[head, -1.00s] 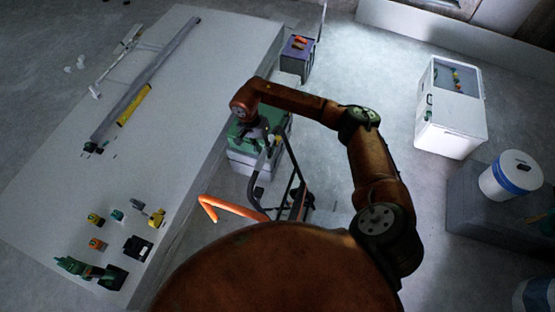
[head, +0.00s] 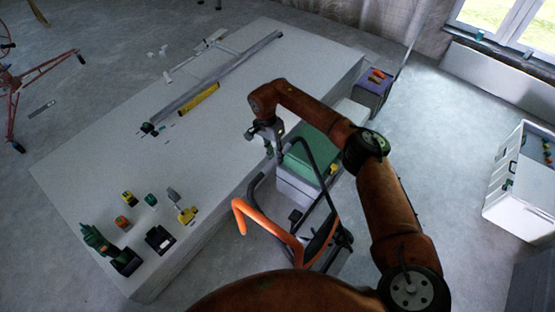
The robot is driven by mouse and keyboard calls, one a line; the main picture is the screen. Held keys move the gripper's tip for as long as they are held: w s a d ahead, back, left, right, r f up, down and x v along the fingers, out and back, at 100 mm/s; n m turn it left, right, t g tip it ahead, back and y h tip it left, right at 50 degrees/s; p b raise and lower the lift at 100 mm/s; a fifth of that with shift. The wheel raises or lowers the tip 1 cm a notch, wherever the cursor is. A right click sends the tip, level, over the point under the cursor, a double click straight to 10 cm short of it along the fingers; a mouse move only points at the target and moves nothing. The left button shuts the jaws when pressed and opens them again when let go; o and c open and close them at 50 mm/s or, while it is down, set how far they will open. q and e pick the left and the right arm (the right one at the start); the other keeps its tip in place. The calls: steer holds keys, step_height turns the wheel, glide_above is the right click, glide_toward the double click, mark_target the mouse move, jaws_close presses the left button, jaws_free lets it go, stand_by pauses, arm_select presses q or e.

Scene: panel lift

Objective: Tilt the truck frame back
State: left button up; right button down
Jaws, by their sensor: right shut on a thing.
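The hand truck has a dark tubular frame (head: 311,146) and a bent orange bar (head: 265,220). It stands beside the long grey platform, leaning in the picture. Its lower part is partly hidden by my own body. My right arm reaches over from the right, and my right gripper (head: 268,142) is shut at the upper end of the dark frame, on its tube. The fingertips are small and partly hidden. My left gripper is not in view.
A green-topped grey case (head: 305,177) stands right behind the frame. A purple box (head: 374,88) is further back. The long platform (head: 110,185) holds tools and a yellow level (head: 199,100). A white cabinet (head: 520,190) stands at right. Floor between is clear.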

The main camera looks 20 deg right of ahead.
steer(key=shift+s+d+f, duration=0.1)
steer(key=shift+s+f, duration=0.05)
steer(key=shift+f, duration=0.55)
steer(key=c, duration=2)
jaws_free()
steer(key=shift+o, duration=1.4)
steer(key=shift+r, duration=0.2)
steer(key=shift+w, duration=0.2)
steer(key=shift+r, duration=0.2)
step_height(320, 180, up, 11)
steer(key=w+a, duration=0.1)
steer(key=w, duration=0.1)
steer(key=shift+a+r, duration=0.15)
steer(key=shift+a, duration=0.05)
steer(key=shift+s, duration=0.1)
